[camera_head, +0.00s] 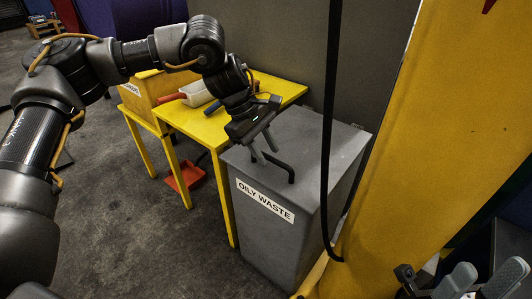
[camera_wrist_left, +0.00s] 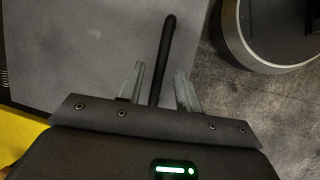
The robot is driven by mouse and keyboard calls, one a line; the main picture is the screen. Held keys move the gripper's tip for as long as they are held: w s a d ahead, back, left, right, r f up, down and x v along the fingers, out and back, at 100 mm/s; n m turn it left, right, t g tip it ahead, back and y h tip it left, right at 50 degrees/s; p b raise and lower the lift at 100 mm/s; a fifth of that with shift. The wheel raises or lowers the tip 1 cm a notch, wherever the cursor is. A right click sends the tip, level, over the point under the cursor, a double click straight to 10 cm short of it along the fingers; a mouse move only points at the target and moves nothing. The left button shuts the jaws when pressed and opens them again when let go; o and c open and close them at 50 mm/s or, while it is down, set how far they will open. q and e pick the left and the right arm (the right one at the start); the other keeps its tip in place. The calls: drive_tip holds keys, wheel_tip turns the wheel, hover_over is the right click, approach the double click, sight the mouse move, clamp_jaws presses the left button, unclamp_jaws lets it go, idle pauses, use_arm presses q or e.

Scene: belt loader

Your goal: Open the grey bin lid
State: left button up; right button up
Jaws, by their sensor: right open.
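The grey bin (camera_head: 275,245) stands right of the yellow table with an "OILY WASTE" label on its front. Its grey lid (camera_head: 320,145) lies flat and shut on top. A black bar handle (camera_head: 284,167) sits on the lid near the front left. My left gripper (camera_head: 264,150) is over the handle, fingers pointing down. In the left wrist view the handle (camera_wrist_left: 165,50) shows between the two spread fingers (camera_wrist_left: 158,78), with a gap on each side; I cannot tell how deep it sits between them. My right gripper (camera_head: 482,278) is open and empty at the bottom right.
A yellow table (camera_head: 275,84) with a white container (camera_head: 196,93) stands left of the bin. A yellow post (camera_head: 440,130) and a hanging black cable (camera_head: 329,120) are close on the right. A red dustpan (camera_head: 187,177) lies on the floor.

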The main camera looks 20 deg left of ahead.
use_arm(q)
drive_tip(key=shift+d+f, duration=0.1)
drive_tip(key=shift+f, duration=0.05)
clamp_jaws()
idle(0.4)
